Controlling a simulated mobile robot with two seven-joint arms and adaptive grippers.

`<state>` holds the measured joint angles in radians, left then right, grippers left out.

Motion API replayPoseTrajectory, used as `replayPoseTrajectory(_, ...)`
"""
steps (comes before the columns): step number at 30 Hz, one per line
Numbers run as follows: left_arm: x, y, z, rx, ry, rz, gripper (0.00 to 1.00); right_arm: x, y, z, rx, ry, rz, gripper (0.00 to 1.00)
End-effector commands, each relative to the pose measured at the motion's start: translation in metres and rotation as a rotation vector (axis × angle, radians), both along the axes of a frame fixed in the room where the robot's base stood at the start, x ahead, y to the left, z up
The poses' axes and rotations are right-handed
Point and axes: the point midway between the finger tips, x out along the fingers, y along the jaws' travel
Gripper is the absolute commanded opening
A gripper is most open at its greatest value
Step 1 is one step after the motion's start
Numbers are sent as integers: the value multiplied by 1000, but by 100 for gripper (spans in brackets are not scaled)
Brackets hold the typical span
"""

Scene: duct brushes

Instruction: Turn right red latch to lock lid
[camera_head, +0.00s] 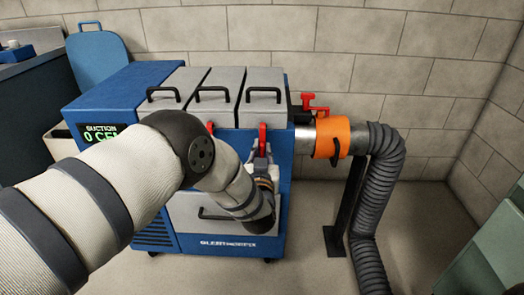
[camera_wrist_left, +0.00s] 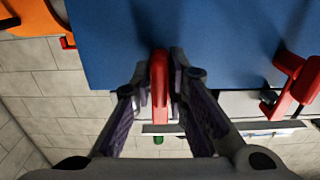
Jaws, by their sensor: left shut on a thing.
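The right red latch (camera_head: 262,137) stands upright on the front of the blue machine (camera_head: 284,190), below the rightmost grey lid (camera_head: 264,80). My left gripper (camera_head: 262,156) reaches it from the front and is shut on it. In the left wrist view, the red latch (camera_wrist_left: 159,88) lies between the two fingers of the gripper (camera_wrist_left: 161,62), with a finger against each side. A second red latch (camera_head: 211,127) is partly hidden behind my left arm; it also shows at the right in the left wrist view (camera_wrist_left: 291,84). My right gripper is not in view.
Three closed grey lids with black handles top the machine. An orange collar (camera_head: 333,138), a red valve handle (camera_head: 314,106) and a black hose (camera_head: 380,190) stand at its right. A grey drawer (camera_head: 190,212) is below the latches. Floor is clear in front.

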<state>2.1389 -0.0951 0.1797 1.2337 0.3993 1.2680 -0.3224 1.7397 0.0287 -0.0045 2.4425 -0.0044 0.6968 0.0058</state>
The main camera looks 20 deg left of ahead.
Motion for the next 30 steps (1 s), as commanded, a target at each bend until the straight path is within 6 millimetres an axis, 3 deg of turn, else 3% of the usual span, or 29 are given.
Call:
replayPoseTrajectory(12,0,0,-1,7,4,-1,0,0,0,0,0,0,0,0)
replayPoseTrajectory(13,0,0,-1,7,4,-1,21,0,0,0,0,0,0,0)
replayPoseTrajectory(14,0,0,-1,7,4,-1,28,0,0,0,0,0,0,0)
replayPoseTrajectory(23,-1,0,0,5,3,-1,30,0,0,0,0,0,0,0)
replayPoseTrajectory(26,-10,-4,-1,6,6,-3,30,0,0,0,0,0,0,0)
replayPoseTrajectory(30,-44,-14,-2,7,8,-4,30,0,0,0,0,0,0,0)
